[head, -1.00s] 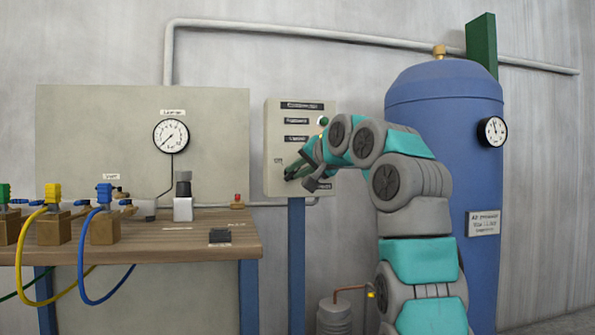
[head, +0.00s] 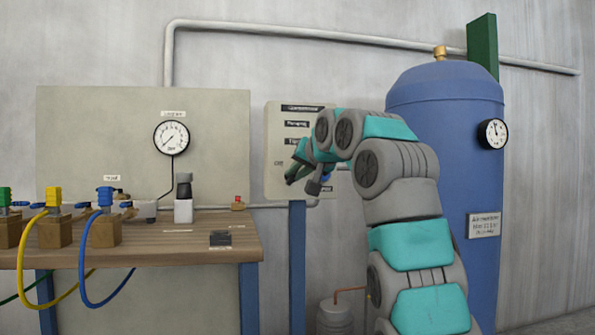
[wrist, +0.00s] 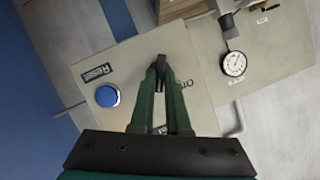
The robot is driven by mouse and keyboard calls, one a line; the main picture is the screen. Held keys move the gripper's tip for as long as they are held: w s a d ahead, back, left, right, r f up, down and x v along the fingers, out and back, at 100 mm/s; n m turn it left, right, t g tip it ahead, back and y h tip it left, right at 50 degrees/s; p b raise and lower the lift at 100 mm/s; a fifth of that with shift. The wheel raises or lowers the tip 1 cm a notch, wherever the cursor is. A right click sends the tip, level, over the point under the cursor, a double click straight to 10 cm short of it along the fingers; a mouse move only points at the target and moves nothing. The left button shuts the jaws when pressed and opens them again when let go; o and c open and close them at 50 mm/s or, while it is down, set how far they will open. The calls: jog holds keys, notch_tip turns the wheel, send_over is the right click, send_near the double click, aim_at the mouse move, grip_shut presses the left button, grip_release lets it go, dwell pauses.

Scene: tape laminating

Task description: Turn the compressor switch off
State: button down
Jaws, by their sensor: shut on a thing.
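The compressor control panel (head: 276,150) is a beige box with dark labels on a blue post, mostly behind my arm in the head view. My gripper (head: 290,178) is at the panel's lower part, near its left side. In the wrist view the panel (wrist: 198,85) lies under the gripper (wrist: 160,62), whose green fingers come together at the tips on a small dark piece, which looks like the switch lever. An "Off" label shows to the right of the fingers. The switch's base and exact position are hidden by the fingers.
A blue button (wrist: 107,96) sits on the panel beside the fingers. A blue tank (head: 445,110) with a gauge (head: 492,133) stands to the right. A wooden bench (head: 190,245) with valves and hoses is to the left. A pressure gauge (head: 171,138) hangs on a board.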

jog(key=shift+s+a+f+n+t+h+p, duration=0.1)
jog(key=shift+a+n+t+h+p, duration=0.2)
jog(key=shift+n+h, duration=1.05)
jog(key=shift+s+a+r+n+t+h+p, duration=0.2)
jog(key=shift+n+t+h, duration=0.45)
jog(key=shift+n, duration=1.25)
jog(key=shift+w+a+f+n+t+h+p, duration=0.15)
jog(key=shift+f+n+t+h+p, duration=0.15)
jog(key=shift+n+h, duration=1.15)
jog(key=shift+r+n+y, duration=0.15)
jog(key=shift+n+y, duration=0.1)
jog(key=shift+n, duration=0.05)
jog(key=c, duration=0.9)
grip_release()
jog(key=shift+s, duration=0.15)
jog(key=v, duration=0.7)
jog(key=shift+s, duration=0.3)
